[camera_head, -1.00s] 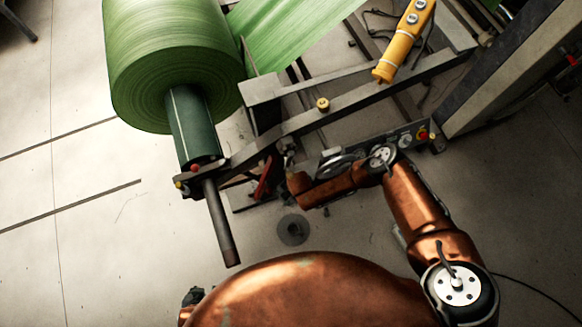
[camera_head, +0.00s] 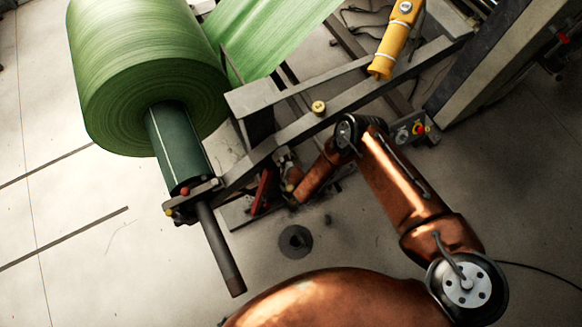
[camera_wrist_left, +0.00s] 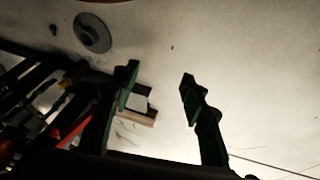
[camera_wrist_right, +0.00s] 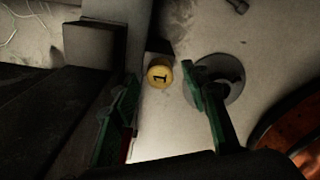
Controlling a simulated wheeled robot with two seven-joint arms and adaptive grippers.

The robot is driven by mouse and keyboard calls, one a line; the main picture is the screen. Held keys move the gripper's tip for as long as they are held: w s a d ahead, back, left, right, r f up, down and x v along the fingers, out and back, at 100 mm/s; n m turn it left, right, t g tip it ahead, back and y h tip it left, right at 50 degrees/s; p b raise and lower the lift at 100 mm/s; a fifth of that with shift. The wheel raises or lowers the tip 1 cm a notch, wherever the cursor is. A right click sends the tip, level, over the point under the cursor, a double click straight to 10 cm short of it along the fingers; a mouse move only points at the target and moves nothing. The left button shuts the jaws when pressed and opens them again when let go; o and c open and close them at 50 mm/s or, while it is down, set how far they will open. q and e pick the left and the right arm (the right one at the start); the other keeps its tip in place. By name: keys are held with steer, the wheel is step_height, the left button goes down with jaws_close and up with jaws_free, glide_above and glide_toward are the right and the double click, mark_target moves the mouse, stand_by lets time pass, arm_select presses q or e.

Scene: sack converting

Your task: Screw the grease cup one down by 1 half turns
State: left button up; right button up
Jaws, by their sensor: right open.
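Grease cup one is a small round yellow cap marked "1" (camera_wrist_right: 159,75) in the right wrist view. It lies beyond and between the fingertips of my right gripper (camera_wrist_right: 160,88). The green-padded fingers are open, one on each side of the cup in the picture; I see no contact. In the head view my right gripper (camera_head: 284,172) is mostly hidden beside the machine frame, and I cannot make out the cup there. My left gripper (camera_wrist_left: 160,76) shows only in the left wrist view, open and empty above the floor.
A green film roll (camera_head: 140,75) sits on a dark shaft (camera_head: 220,250) that juts forward. The grey frame beam (camera_head: 375,85) carries a brass knob (camera_head: 318,107); a yellow handheld control (camera_head: 395,42) is above it. A dark disc (camera_head: 296,241) lies on open floor.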

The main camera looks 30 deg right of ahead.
steer(key=shift+f, duration=0.8)
steer(key=shift+c, duration=0.3)
jaws_close()
